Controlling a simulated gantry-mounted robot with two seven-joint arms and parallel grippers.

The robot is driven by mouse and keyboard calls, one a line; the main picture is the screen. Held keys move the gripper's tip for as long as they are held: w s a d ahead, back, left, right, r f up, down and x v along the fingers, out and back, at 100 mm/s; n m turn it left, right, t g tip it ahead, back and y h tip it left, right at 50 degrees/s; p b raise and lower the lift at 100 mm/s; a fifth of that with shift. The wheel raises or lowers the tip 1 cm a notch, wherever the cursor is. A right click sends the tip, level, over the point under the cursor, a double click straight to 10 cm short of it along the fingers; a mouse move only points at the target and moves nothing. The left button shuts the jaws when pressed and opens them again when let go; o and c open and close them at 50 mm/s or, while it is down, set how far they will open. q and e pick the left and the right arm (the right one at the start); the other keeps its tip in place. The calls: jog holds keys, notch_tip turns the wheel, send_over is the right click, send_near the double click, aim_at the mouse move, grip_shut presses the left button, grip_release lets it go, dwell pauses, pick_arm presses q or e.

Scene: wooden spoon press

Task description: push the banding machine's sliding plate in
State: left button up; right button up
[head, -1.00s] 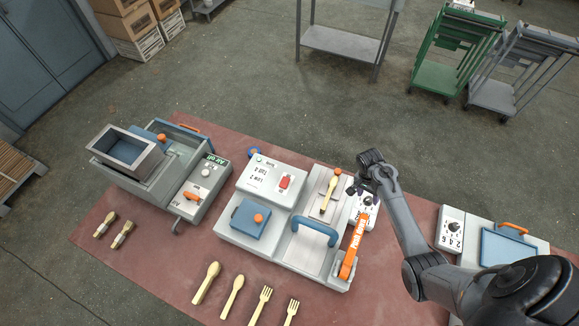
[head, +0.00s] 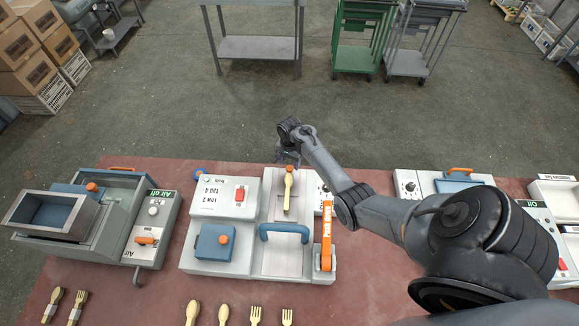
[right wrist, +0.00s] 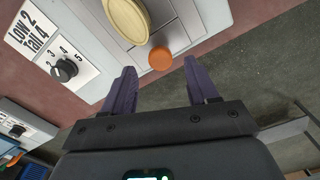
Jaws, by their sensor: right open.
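The middle machine (head: 205,265) has a pale sliding plate (head: 272,190) at its far side, with a wooden spoon (head: 289,192) lying along it. In the right wrist view the plate (right wrist: 172,38) has an orange knob (right wrist: 160,58) at its outer end, and the spoon's bowl (right wrist: 125,18) lies beyond it. My right gripper (head: 288,160) is open and empty at the far end of this plate. In the wrist view its fingers (right wrist: 160,85) are spread, with the knob ahead of the gap between them and apart from both. My left gripper is out of view.
The middle machine also has a blue handle (head: 284,229) and an orange lever (head: 326,235). A machine with a grey hopper (head: 50,215) stands left, another with a blue plate (head: 455,186) right. Spoons and forks lie in front. The floor beyond the table is clear near the gripper.

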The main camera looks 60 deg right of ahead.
aim_at(290, 168)
jog(key=shift+f, duration=1.6)
grip_shut()
